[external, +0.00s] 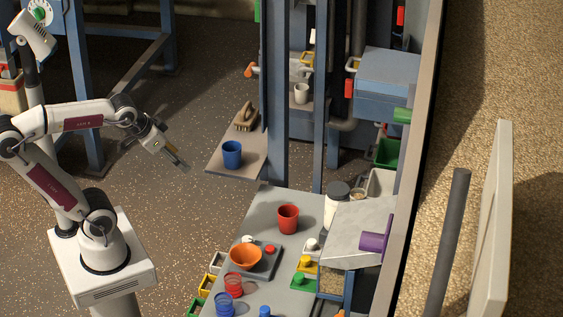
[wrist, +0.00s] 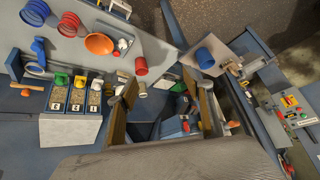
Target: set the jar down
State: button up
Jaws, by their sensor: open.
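I cannot pick the jar out surely in the wrist view. My gripper (external: 181,160) is in the air over the floor, left of the shelf and well away from the jar. Its two fingers are apart in the wrist view (wrist: 163,112), with nothing held between them.
A blue cup (external: 232,154) and a brush (external: 245,117) are on the small shelf (external: 224,171). An orange bowl (external: 246,258) sits on a dark tray farther forward on the bench. Blue posts (external: 276,90) rise behind. Open floor lies between my base and the bench.

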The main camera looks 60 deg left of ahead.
jog(key=s+d+f+g+h, duration=0.1)
jog(key=s+d+f, duration=0.1)
jog(key=s, duration=0.3)
jog(key=shift+s+d+f, duration=0.15)
jog(key=shift+s+d, duration=0.05)
jog(key=shift+s, duration=0.2)
dwell(0.9)
